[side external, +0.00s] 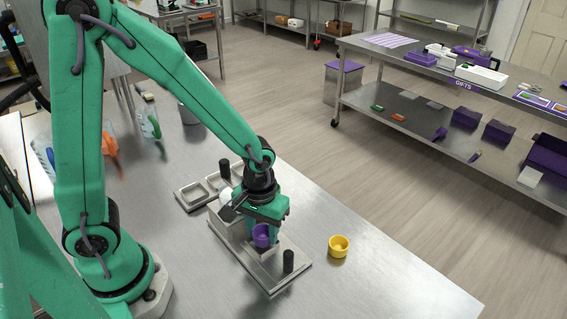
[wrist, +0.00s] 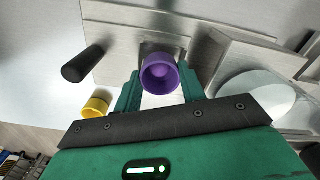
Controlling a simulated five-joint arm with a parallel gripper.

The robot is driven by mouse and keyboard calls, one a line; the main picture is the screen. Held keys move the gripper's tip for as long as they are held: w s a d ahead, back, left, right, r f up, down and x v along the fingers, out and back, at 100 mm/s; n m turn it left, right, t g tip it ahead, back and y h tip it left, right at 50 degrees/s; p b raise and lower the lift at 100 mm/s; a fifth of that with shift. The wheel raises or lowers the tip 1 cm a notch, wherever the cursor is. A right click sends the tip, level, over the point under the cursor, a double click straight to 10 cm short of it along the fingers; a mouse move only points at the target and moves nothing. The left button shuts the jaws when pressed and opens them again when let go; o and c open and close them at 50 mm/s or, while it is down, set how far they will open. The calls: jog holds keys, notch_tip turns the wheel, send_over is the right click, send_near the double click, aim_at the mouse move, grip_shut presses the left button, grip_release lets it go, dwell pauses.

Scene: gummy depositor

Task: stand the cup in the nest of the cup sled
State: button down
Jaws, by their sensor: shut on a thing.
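A purple cup (side external: 261,236) is held upright between the green fingers of my gripper (side external: 264,228), which is shut on it. The cup also shows in the wrist view (wrist: 160,73), with its open mouth toward the camera. The metal cup sled (side external: 272,282) lies on the table under my gripper, with a black knob (side external: 288,261) at its near right end. In the wrist view a square-edged part of the sled (wrist: 165,47) shows just beyond the cup. I cannot tell whether the cup's base touches the sled; the nest is largely hidden.
A yellow cup (side external: 339,246) stands on the table right of the sled. A metal tray with square recesses (side external: 194,193) and a black post (side external: 225,168) lie behind my gripper. A white round object (wrist: 255,98) is close by. The table's right front is clear.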

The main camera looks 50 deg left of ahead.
jog(key=shift+r, duration=0.2)
dwell(0.3)
jog(key=shift+s+f, duration=0.1)
jog(key=shift+f, duration=0.55)
jog(key=c, duration=0.8)
grip_release()
jog(key=shift+o, duration=0.2)
jog(key=shift+r, duration=0.1)
notch_tip(320, 180, up, 8)
jog(key=shift+r, duration=0.25)
jog(key=shift+r, duration=0.1)
dwell(1.0)
